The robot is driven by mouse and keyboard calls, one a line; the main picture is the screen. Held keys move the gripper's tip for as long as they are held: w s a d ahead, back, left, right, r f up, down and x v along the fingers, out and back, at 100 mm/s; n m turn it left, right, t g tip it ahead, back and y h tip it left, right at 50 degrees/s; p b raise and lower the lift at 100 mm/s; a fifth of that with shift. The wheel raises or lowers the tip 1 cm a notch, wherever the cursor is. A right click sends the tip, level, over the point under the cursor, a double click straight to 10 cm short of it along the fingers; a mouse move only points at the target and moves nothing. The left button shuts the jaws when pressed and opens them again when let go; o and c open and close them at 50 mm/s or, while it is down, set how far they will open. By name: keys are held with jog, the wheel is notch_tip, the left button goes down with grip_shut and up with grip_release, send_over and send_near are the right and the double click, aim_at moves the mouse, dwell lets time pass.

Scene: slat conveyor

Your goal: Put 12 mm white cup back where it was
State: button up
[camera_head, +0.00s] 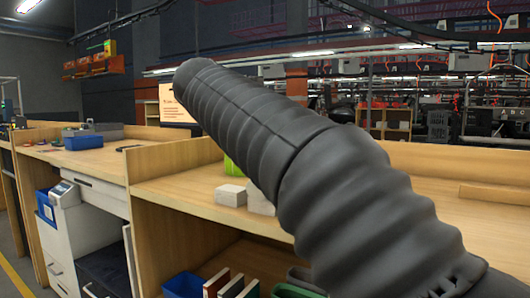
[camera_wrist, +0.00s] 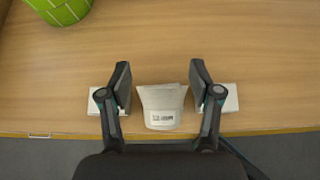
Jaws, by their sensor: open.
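The white cup (camera_wrist: 162,104) stands on the wooden worktop, near its front edge, in the wrist view. A label with dark print shows on its side. My gripper (camera_wrist: 160,78) is open, with one finger to the left of the cup and one to the right. Visible gaps lie between the fingers and the cup. In the head view my dark ribbed arm crosses the bench and hides most of the cup; a pale part of what looks like it shows beside the arm (camera_head: 259,203). My gripper is not seen in the head view.
White blocks (camera_wrist: 229,98) lie on both sides of the cup, partly behind my fingers; one white block (camera_head: 230,195) shows in the head view. A green patterned container (camera_wrist: 62,8) stands at the upper left. The worktop (camera_wrist: 200,35) beyond the cup is clear.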

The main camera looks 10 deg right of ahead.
jog(key=v, duration=1.2)
jog(key=shift+f, duration=0.1)
jog(key=s+d+f+m+y, duration=0.2)
jog(key=s+f+m, duration=0.2)
jog(key=f, duration=0.6)
jog(key=s+d+f+m+g+y, duration=0.1)
jog(key=s+d+f+m+y, duration=0.1)
jog(key=f+m, duration=0.6)
jog(key=s+d+f+m+g+y, duration=0.1)
jog(key=s+f+m, duration=0.5)
jog(key=f, duration=0.6)
jog(key=s+d+y, duration=0.1)
jog(key=d, duration=0.1)
jog(key=shift+d+m, duration=0.3)
jog(key=shift+d, duration=0.05)
jog(key=s+f+m, duration=0.2)
jog(key=f, duration=0.1)
jog(key=s+f+m+y, duration=0.1)
jog(key=s+f+m, duration=0.1)
jog(key=f+m, duration=0.1)
jog(key=s+f+m+y, duration=0.1)
jog(key=s+f+m, duration=0.1)
jog(key=f+m, duration=0.1)
jog(key=shift+s+a+f, duration=0.1)
jog(key=shift+a+f, duration=0.2)
jog(key=shift+f, duration=0.5)
jog(key=shift+c, duration=1.4)
jog(key=shift+s+f, duration=0.1)
jog(key=shift+f, duration=0.15)
jog(key=c, duration=0.3)
